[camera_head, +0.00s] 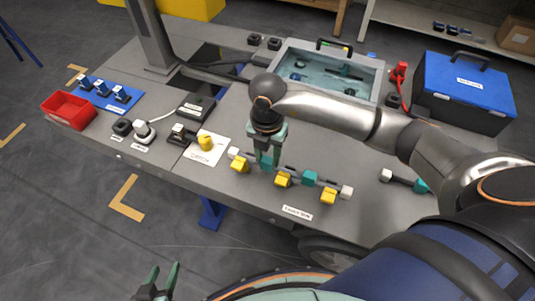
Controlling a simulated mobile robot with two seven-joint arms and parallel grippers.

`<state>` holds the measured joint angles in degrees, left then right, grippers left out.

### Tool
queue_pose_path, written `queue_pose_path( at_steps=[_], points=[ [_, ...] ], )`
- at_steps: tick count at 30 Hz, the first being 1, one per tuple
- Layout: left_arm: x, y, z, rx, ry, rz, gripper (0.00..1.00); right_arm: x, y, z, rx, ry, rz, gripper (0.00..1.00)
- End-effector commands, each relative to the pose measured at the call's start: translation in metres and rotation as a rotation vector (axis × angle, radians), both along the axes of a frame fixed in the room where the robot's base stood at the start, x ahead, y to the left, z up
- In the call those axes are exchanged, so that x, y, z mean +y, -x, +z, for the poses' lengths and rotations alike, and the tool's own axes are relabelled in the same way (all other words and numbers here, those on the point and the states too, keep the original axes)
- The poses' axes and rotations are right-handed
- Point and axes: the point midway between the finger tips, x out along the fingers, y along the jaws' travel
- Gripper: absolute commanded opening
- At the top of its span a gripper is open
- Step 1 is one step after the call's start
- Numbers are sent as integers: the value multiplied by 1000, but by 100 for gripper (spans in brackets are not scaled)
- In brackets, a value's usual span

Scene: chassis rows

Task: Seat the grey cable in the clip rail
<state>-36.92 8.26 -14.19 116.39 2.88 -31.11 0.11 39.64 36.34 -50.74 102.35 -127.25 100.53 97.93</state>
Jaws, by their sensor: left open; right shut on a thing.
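The clip rail is a row with yellow clips (283,180) along the near edge of the table, behind a white label. A dark grey cable (329,185) runs along the row, with a white end block (347,192) at the right and another white block (234,153) at the left. A teal block (309,178) sits along it. My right gripper (266,163) points down at the left part of the row, shut on the grey cable; its fingers hide the grip. Whether the cable sits inside the clips is too small to tell. My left gripper (160,287) is open and empty, low in front of the table.
A grey open tray (283,88) and a blue case (463,95) stand behind my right arm. A red bin (69,110), a blue mat (103,108) and a white card with a yellow part (206,143) lie left. A similar white-ended piece (386,175) lies right of the row.

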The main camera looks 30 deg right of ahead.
Motion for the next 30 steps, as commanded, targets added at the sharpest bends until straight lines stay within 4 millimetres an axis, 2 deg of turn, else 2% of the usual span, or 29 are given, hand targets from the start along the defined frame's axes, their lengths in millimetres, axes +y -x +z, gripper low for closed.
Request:
queue_pose_path(
  at_steps=[18, 30],
  points=[
    [0, -2, 1, -2, -1, -1, 50, -1, 0, 0, -1, 1, 0, 0],
    [-1, -2, -6, -5, 1, -2, 50, -1, 0, -12, 0, 1, 0, 0]
  ],
)
